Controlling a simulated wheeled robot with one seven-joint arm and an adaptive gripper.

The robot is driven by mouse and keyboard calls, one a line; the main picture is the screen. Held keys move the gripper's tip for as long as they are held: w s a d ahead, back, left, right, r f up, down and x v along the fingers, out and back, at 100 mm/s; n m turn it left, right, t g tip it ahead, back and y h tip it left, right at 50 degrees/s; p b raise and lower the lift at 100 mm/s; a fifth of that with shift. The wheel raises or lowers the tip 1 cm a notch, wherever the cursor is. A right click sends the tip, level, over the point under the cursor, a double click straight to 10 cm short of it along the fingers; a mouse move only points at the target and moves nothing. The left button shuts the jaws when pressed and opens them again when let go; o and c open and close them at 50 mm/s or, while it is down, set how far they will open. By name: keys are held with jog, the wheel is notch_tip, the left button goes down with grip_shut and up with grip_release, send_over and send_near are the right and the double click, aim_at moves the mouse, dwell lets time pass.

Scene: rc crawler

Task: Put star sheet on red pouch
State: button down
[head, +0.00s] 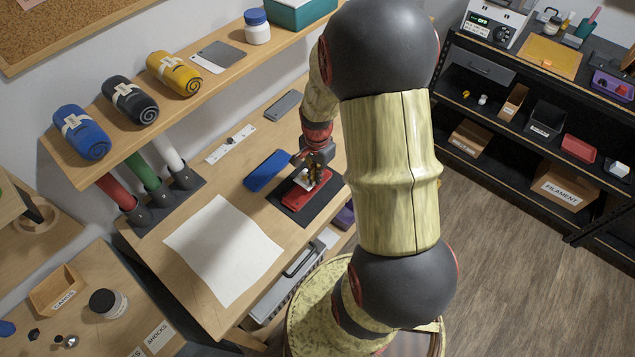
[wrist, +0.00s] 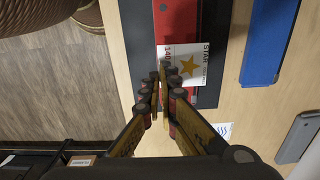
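The star sheet (wrist: 187,66) is a small white card with a gold star and printed text. In the wrist view it overlaps the red pouch (wrist: 176,22), its right side reaching a little past the pouch. In the head view the red pouch (head: 297,199) lies on a dark mat on the workbench. My gripper (wrist: 161,76) points down over the pouch, its fingers nearly together at the sheet's left edge, and appears shut on it. Whether the sheet touches the pouch is hard to tell. In the head view my gripper (head: 313,178) partly hides both.
The dark mat (head: 322,206) lies near the bench's front edge. A blue flat case (head: 266,170) is beside it, and a grey one (head: 283,105) farther back. A large white sheet (head: 222,248) covers the bench at left. A shelf with rolled cloths (head: 130,100) overhangs the back.

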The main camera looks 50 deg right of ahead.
jog(key=shift+s+f, duration=0.1)
jog(key=shift+f, duration=1.2)
jog(key=shift+f+b, duration=0.15)
jog(key=shift+b, duration=0.15)
jog(key=c, duration=2.4)
grip_release()
jog(key=o, duration=0.3)
jog(key=shift+o, duration=0.3)
